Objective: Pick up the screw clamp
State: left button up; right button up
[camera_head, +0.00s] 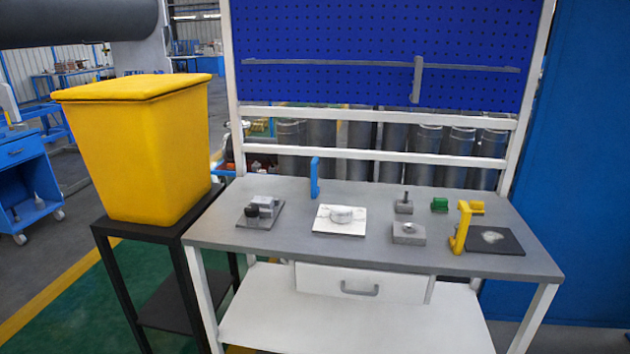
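No piece is clearly recognisable as the screw clamp at this size. Candidates on the grey workbench (350,250) are an upright yellow bracket-like piece (462,228) at the right, an upright blue piece (315,178) at the back, and a small grey block with a vertical pin (404,204) right of centre. The yellow piece stands at the left edge of a dark plate (500,242). The blue piece stands behind a white square plate (330,226) with a round metal part (341,215) on it. Neither of my grippers is in view.
A grey block (408,233) and a green block (439,204) sit right of centre. A dark plate with small parts (261,213) lies at the left. A yellow bin (143,150) on a black stand is left of the bench. The bench's front strip is clear.

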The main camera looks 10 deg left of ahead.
aim_at(315, 190)
jog(key=i, duration=1.45)
